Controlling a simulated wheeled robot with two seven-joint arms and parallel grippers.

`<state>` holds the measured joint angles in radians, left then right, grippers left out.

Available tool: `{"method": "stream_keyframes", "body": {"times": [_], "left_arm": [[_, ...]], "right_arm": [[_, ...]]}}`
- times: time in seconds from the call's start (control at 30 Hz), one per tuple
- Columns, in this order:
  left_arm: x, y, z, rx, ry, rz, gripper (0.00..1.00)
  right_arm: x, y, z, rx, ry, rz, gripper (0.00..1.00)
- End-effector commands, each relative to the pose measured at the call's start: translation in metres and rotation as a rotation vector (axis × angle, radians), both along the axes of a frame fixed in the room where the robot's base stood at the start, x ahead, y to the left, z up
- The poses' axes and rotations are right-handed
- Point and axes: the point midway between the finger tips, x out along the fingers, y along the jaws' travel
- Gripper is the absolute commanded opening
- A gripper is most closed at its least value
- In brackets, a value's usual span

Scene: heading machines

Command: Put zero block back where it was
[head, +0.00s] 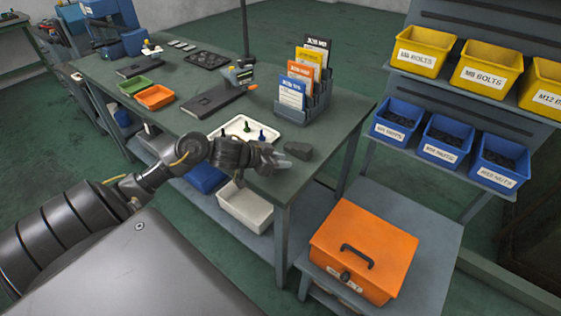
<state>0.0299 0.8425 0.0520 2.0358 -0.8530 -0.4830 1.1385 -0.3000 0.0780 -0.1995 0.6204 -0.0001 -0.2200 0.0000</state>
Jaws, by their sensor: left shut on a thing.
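My left gripper (284,157) reaches in from the left over the front right corner of the workbench (340,112). It is shut on a small dark grey block (299,151), which I take for the zero block. The block is at the fingertips, low over the bench top near its right end. I cannot tell whether it touches the bench. The fingers hide part of it. A white tray (231,128) with small dark green and blue pieces lies just behind my wrist. My right gripper is not in view.
A grey rack with coloured cards (298,90) stands behind the gripper. Green (135,86) and orange (155,97) trays and a dark case (212,99) lie farther left. An orange box (364,245) sits low at the right. Blue nut bins (443,139) hang beyond the bench.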

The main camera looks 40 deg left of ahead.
Motion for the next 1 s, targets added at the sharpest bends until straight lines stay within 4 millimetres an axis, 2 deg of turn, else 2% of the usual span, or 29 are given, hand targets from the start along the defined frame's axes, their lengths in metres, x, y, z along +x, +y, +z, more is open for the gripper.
{"method": "stream_keyframes", "body": {"times": [0.4, 0.43, 0.57, 0.9, 1.0], "left_arm": [[-0.0001, 0.0001, -0.0057, 0.0, -0.001, 0.0, 0.0], [-0.0002, 0.0002, -0.0055, 0.001, 0.0, -0.001, 0.29], [-0.0003, 0.0001, -0.0053, 0.001, 0.0, -0.001, 0.46], [0.0, 0.0002, -0.0016, 0.001, -0.002, -0.001, 0.47], [-0.0077, 0.0043, 0.0027, 0.004, -0.001, 0.001, 0.47]], "right_arm": [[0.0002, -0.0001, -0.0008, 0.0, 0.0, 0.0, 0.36], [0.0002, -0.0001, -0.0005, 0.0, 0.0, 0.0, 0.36], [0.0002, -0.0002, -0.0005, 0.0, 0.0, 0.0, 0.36], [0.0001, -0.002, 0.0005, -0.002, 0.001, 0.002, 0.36], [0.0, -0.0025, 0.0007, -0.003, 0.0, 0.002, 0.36]]}}
